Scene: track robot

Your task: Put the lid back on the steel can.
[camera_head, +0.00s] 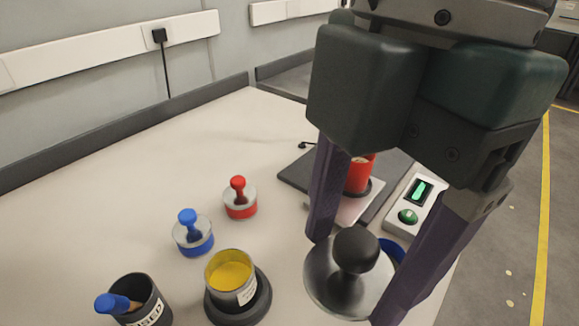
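The steel can (246,290) stands open and upright at the front centre, with yellow contents showing, on a round dark base (262,303). My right gripper (351,275) comes in from the upper right, its fingers spread on opposite sides of a steel lid (325,285) with a black knob (356,249). The lid looks large and close to the camera, so it appears gripped at its rim and raised above the table. It is to the right of the can and apart from it. My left gripper is not in view.
A dark cup (146,300) holding a blue-handled tool stands front left. A red can (357,178), a partly hidden blue can (397,249) and a device with green lights (423,203) are right.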

